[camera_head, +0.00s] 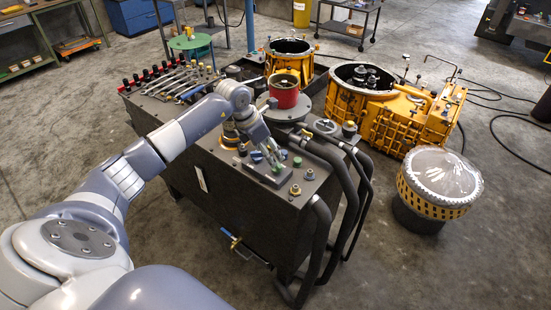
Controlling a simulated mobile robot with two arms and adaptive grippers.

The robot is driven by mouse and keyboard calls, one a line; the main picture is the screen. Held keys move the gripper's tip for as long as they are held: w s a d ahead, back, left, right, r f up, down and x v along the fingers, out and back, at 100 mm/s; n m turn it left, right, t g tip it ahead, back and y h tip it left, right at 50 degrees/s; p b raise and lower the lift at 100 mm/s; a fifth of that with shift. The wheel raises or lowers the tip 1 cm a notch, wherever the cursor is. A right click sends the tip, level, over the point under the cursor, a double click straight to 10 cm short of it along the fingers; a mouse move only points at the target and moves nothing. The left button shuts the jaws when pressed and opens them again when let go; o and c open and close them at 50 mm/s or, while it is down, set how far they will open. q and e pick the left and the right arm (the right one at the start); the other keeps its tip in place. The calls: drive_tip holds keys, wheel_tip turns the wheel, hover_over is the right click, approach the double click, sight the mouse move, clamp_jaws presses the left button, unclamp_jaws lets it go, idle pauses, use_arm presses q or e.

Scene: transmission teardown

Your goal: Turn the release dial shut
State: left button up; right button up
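My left gripper (269,157) points down at the top of the dark cabinet (215,160), over a grey block (268,178) with small green and blue parts. Its fingers are small and mixed with these parts, so I cannot tell whether they are open, shut or touching anything. No part is clearly recognisable as the release dial; it may be hidden at the gripper. A small round handwheel (326,126) sits on the cabinet top to the right of the gripper. My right gripper is not in view.
A red cylinder (284,92) stands on a round plate behind the gripper. Brass fittings (295,190) and thick black hoses (345,185) are to its right. Several wrenches (180,82) lie at the back left. Yellow housings (410,115) and a domed drum (443,175) stand on the floor.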

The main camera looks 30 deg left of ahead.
use_arm(q)
drive_tip(key=p+x, duration=0.1)
drive_tip(key=x, duration=0.5)
drive_tip(key=shift+w+d+f, duration=0.15)
drive_tip(key=shift+f, duration=0.15)
drive_tip(key=shift+c, duration=0.5)
drive_tip(key=c, duration=1)
